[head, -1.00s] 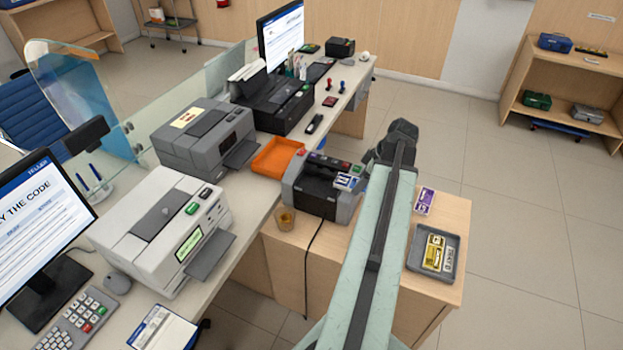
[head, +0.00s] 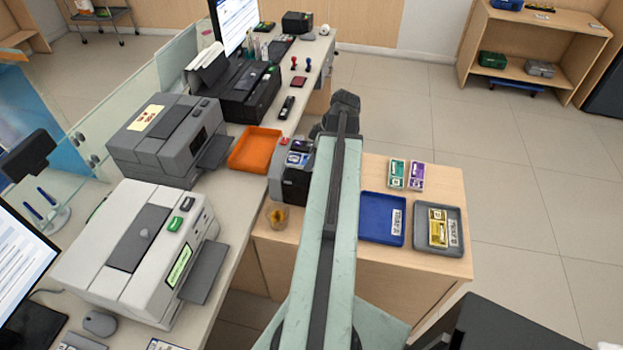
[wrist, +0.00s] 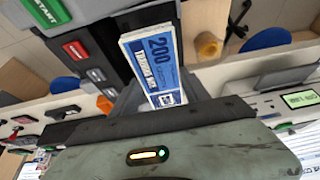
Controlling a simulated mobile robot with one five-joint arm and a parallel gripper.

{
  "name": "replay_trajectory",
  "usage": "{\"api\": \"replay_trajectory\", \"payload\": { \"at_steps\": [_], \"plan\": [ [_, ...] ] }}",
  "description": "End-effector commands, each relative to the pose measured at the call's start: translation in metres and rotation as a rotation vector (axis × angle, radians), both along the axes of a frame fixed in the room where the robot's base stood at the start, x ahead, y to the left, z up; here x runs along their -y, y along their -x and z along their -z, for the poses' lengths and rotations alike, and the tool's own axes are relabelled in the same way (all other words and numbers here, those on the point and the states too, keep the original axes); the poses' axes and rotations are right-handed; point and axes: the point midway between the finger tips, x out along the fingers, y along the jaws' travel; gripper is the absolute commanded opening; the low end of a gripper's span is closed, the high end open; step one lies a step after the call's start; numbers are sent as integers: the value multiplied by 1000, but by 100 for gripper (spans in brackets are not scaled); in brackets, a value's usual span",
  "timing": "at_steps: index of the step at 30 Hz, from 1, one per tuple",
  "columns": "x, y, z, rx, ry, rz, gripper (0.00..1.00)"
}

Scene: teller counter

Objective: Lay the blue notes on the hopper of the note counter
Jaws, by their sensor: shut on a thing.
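In the head view the blue notes (head: 297,158) show just left of my arm, over the note counter. The note counter (head: 284,182) is a grey and black machine on the wooden side table, its right part hidden by my arm. In the wrist view the note counter (wrist: 110,35) shows at the upper left, with a green start button and a red button. I cannot tell whether the notes touch its hopper.
An orange tray (head: 256,150) lies left of the counter, and a small amber cup (head: 277,217) stands in front. Right of my arm are a blue tray (head: 381,232), a grey tray (head: 453,252) with yellow notes, green notes (head: 397,174) and purple notes (head: 416,175).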

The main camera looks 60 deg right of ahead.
Motion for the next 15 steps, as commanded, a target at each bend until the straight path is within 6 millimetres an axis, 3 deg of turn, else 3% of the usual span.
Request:
{"api": "replay_trajectory", "payload": {
  "at_steps": [1, 8, 15],
  "plan": [
    [1, 1, 20, 0, 0, 2, 8],
    [4, 5, 25, 0, 0, 9, 8],
    [4, 5, 61, 0, 0, 11, 8]
  ]
}}
